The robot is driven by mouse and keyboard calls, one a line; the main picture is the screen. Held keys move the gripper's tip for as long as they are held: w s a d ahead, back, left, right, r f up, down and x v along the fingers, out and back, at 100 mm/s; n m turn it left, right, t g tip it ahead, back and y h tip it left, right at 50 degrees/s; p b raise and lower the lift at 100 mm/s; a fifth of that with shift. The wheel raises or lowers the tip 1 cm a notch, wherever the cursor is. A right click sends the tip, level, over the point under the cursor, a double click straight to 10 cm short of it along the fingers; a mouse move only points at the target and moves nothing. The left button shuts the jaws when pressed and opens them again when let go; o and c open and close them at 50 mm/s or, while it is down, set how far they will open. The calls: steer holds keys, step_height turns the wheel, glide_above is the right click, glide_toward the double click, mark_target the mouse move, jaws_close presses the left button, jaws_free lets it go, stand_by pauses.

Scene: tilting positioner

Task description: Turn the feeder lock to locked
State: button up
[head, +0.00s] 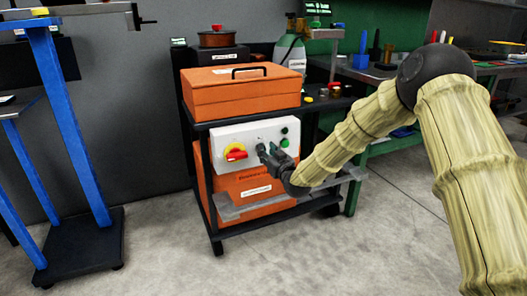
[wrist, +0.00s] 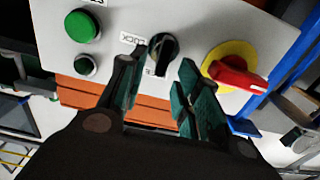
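The feeder lock is a black rotary knob (wrist: 163,48) on a white control panel (wrist: 271,28). A label reading LOCK (wrist: 131,39) lies beside it, and a second label is mostly covered by the knob and gripper. In the wrist view the knob's raised grip points down toward my gripper (wrist: 162,60). My fingers are open, one on each side of the knob, with gaps visible; I cannot tell whether they touch it. In the head view my gripper (head: 266,152) is at the middle of the panel (head: 224,134) and hides the knob.
A red switch on a yellow disc (head: 235,152) is left of my gripper. Green buttons (head: 284,142) are to its right. An orange toolbox (head: 240,92) sits above the panel on a black cart (head: 214,235). A blue stand (head: 62,120) is at left; grey floor is open in front.

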mark_target(264, 146)
steer(key=shift+b+x, duration=0.3)
steer(key=shift+x, duration=1.5)
jaws_close()
